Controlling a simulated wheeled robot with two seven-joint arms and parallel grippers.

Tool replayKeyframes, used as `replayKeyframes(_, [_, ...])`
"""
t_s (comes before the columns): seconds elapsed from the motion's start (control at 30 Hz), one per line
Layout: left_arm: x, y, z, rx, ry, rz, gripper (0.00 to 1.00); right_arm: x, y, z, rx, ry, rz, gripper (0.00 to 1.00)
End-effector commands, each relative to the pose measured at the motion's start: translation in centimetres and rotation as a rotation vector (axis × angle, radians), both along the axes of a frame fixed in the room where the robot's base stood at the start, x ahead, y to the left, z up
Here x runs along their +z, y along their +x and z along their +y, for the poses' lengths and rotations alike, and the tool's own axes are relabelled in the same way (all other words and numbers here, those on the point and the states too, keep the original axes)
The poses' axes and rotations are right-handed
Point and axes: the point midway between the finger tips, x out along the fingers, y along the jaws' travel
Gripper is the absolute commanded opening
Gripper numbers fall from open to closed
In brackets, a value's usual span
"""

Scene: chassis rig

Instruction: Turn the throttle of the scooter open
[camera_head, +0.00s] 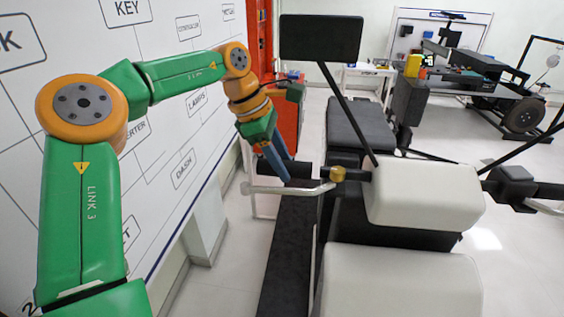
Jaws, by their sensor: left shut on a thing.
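The scooter faces me, with its white front cover (420,192) in the middle right of the head view. Its throttle, a black grip (303,170), sticks out to the left of the cover, beyond a brass-coloured collar (338,174). A silver brake lever (290,189) runs just in front of the grip. My left gripper (278,166) reaches down from above and is shut on the outer part of the throttle grip. Its blue fingers hide part of the grip. How far the throttle is turned cannot be told. My right gripper is not in view.
A black mirror (320,38) on a long stem rises close to the right of my left arm. A whiteboard wall (160,150) stands at the left. The scooter's dark seat (360,125) lies behind the handlebar. Another vehicle frame (480,80) stands at the back right.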

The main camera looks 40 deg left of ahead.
Motion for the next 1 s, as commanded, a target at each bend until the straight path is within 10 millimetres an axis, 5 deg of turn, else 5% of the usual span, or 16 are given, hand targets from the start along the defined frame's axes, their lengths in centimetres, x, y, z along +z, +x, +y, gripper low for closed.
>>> replayKeyframes(0.3, [0.19,0.57,0.20,0.004,-0.098,0.174,0.00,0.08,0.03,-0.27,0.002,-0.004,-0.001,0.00])
replayKeyframes(0.77, [0.38,0.55,-0.01,-0.005,-0.123,0.197,0.00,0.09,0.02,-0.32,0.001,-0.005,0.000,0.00])
replayKeyframes(0.8, [0.39,0.55,-0.01,-0.005,-0.123,0.197,0.46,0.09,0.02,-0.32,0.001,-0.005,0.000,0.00])
replayKeyframes(0.9, [0.35,0.54,0.01,-0.004,-0.123,0.198,0.73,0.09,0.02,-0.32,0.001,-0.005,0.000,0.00])
replayKeyframes(1.0, [0.29,0.50,0.04,-0.003,-0.122,0.200,0.73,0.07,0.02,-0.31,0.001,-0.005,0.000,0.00])
